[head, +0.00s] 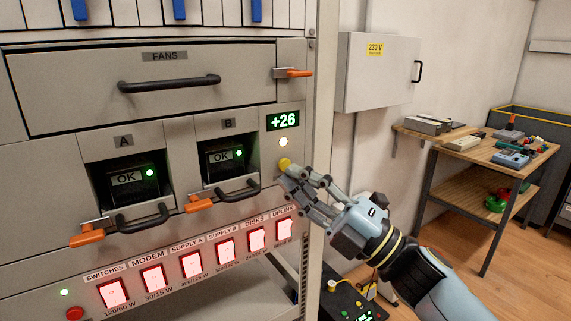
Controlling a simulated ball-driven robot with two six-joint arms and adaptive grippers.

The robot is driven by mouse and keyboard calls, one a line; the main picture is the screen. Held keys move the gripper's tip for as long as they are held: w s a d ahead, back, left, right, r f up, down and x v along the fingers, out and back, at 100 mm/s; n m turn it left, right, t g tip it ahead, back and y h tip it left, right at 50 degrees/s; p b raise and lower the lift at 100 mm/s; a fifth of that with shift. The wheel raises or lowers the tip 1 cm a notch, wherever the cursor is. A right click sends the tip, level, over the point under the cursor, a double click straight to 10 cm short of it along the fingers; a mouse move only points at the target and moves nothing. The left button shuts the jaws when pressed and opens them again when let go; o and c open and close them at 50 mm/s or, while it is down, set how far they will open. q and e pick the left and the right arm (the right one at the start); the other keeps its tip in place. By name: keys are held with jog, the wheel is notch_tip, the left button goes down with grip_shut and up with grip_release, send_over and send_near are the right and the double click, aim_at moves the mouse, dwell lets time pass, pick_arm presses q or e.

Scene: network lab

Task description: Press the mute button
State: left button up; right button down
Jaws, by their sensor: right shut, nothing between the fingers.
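The mute button is not labelled in view. A round yellow button (284,163) sits on the rack panel, under a small pale lit lamp (283,142) and a green "+26" display (283,120). My right gripper (286,174) is shut and empty, with its fingertips right at the lower edge of the yellow button. I cannot tell whether they touch it. My left gripper is not in view.
Bays A (128,181) and B (222,160) show "OK" and have black handles and orange latches. A row of lit red switches (192,264) runs below. A grey 230 V cabinet (376,85) hangs on the wall. A workbench (470,150) with tools stands at right.

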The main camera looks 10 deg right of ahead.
jog(key=s, duration=0.1)
jog(key=s+d, duration=0.1)
jog(key=s, duration=0.2)
jog(key=shift+s+d+p, duration=0.15)
jog(key=shift+d+p, duration=0.1)
jog(key=shift+p, duration=0.15)
